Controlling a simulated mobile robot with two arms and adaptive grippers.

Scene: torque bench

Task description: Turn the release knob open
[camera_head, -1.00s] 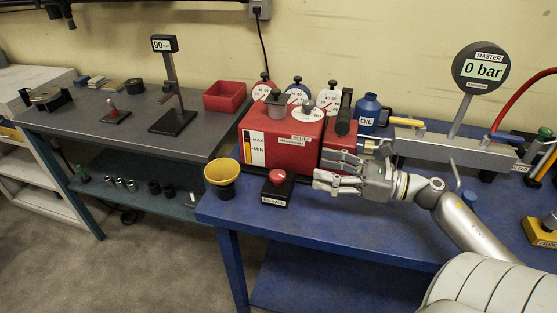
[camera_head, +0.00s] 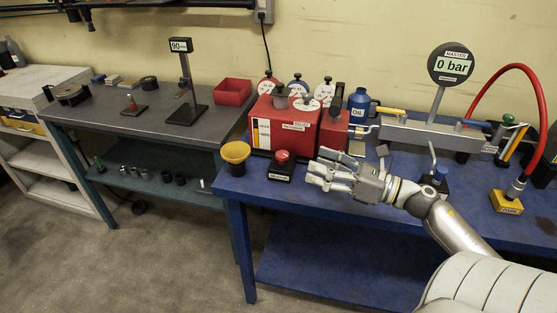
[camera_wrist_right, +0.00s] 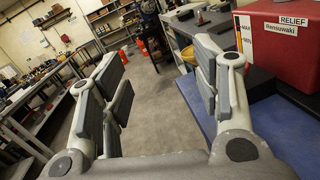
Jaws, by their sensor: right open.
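The release knob (camera_head: 282,156) is a red round knob on a small black box with a white label. It stands near the left front of the blue bench (camera_head: 350,203), before the red pump unit (camera_head: 285,131). My right gripper (camera_head: 318,171) is just right of the knob and apart from it, its fingers pointing left. Its jaws are open and empty in the right wrist view (camera_wrist_right: 158,68). My left gripper is not in view.
A blue oil can (camera_head: 358,104) and a gauge reading 0 bar (camera_head: 453,64) stand behind. A grey bench (camera_head: 120,120) with a red bin (camera_head: 232,92) is at the left.

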